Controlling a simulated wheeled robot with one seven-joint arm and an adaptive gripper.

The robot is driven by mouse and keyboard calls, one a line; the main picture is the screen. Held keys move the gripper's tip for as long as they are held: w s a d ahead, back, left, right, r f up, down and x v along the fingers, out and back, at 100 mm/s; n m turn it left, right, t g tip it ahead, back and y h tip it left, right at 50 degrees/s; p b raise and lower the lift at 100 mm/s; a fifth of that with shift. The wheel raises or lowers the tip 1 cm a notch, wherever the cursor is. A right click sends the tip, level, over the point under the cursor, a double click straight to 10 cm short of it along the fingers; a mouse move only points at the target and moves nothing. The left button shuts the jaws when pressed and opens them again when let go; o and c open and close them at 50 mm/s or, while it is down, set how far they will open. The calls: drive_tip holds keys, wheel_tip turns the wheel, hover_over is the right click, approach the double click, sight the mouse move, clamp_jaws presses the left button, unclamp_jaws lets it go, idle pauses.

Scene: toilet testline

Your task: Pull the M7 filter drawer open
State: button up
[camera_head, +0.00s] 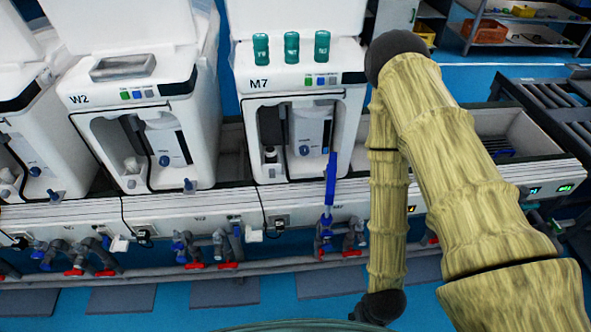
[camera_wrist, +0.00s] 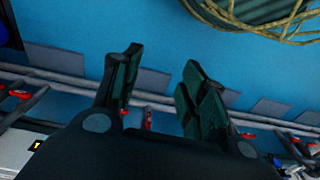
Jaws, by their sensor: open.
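The white M7 machine (camera_head: 297,84) stands in the middle of the head view, with an M7 label and small coloured buttons on its front. Below them is an open recess with a dark slot and a white-and-blue cylinder unit (camera_head: 308,132). I cannot tell for sure which part is the filter drawer; no drawer shows pulled out. My gripper (camera_wrist: 162,72) shows in the wrist view, its two dark fingers apart with nothing between them. It hangs over blue floor, away from the M7 recess. In the head view only my arm shows, to the right of M7.
Three green cylinders (camera_head: 291,47) stand on top of M7. A blue upright lever (camera_head: 331,180) rises before its right side. Pipes with red-handled valves (camera_head: 193,264) run along the front. The W2 machine (camera_head: 135,110) stands left. Blue floor (camera_head: 275,290) lies in front.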

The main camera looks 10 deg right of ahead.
drive_tip(key=w+a+f+t+b, duration=0.2)
drive_tip(key=w+a+f+b, duration=0.1)
drive_tip(key=w+b, duration=0.3)
drive_tip(key=w+a+f+t+b, duration=0.2)
drive_tip(key=w+a+t+b, duration=0.1)
drive_tip(key=w, duration=0.5)
drive_tip(key=t+b, duration=1.3)
drive_tip(key=b, duration=1.4)
approach(272, 175)
drive_tip(key=w+b, duration=0.3)
drive_tip(key=w, duration=0.7)
drive_tip(key=shift+s, duration=0.1)
clamp_jaws()
